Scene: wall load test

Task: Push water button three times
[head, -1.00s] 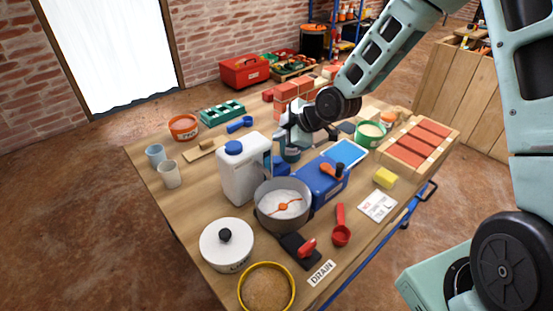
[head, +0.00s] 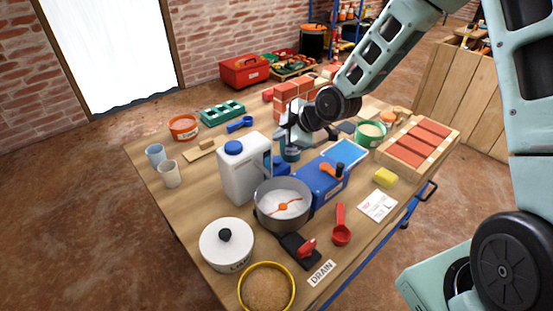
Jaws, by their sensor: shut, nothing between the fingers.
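My gripper (head: 287,141) is over the middle of the table, behind the white jug, and shut with nothing in it. Its fingertips are small and partly hidden there. A dark teal cylinder (head: 291,154) is just below and beside it; I cannot tell whether they touch. The blue machine (head: 322,188) with an orange-and-black knob stands to the right of the steel pot. A small blue part (head: 282,168) shows between the jug and the machine. I cannot make out which part is the water button.
The white jug (head: 240,176) with a blue cap and the steel mixing pot (head: 283,212) stand in front of my gripper. A brick stack (head: 295,92) is behind it. A green tub (head: 370,133) and brick tray (head: 400,165) are right. Bare wood shows at the left.

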